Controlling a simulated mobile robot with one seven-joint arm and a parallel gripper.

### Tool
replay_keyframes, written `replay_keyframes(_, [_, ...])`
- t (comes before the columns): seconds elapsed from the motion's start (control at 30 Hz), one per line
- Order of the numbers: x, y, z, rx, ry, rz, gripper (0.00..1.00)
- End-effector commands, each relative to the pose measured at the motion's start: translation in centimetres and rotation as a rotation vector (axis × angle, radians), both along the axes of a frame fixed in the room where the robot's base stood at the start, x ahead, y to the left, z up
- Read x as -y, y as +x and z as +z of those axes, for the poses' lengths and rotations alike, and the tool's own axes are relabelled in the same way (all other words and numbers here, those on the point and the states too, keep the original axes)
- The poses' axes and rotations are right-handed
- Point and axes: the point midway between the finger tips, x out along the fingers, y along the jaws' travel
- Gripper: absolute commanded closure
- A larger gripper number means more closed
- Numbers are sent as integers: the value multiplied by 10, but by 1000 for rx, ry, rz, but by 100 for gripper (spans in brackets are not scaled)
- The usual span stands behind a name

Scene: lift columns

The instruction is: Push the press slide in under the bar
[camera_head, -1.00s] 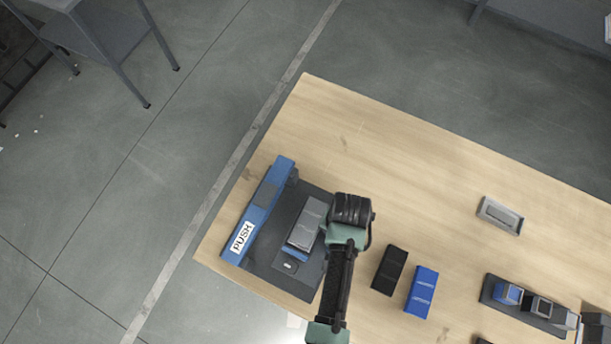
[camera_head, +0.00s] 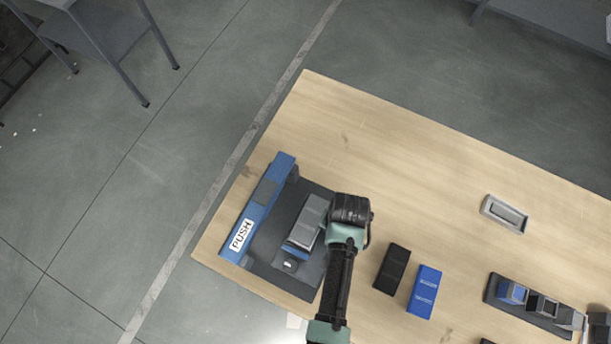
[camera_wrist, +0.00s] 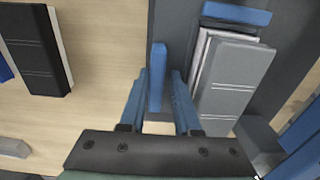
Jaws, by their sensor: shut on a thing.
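The press has a blue bar (camera_head: 264,208) with a PUSH label (camera_head: 241,235), raised along the left side of a dark base plate (camera_head: 283,218). The slide (camera_head: 309,220) carries a dark grey block and shows blue at its near end. It lies on the plate right of the bar, with a gap between. In the wrist view the slide's grey block (camera_wrist: 238,75) is right of my gripper (camera_wrist: 158,92). The fingers are shut on an upright blue tab (camera_wrist: 157,72), which looks like the slide's handle. My wrist hides the fingers in the head view.
A black block (camera_head: 391,269) and a blue block (camera_head: 424,292) lie right of my arm. A grey tray (camera_head: 503,214) and a dark rack (camera_head: 495,296) with several small blocks are farther right. The table behind the press is clear.

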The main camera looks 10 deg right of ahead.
Motion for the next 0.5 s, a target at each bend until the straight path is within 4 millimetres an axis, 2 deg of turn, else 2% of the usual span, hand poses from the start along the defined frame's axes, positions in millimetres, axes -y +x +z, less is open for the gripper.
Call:
replay_keyframes(0.03, [3,-9,-9,-19,-7,-7,100])
replay_keyframes(0.07, [2,-8,-9,-19,-7,-7,100])
replay_keyframes(0.5, [-20,7,-10,-18,-6,-7,100])
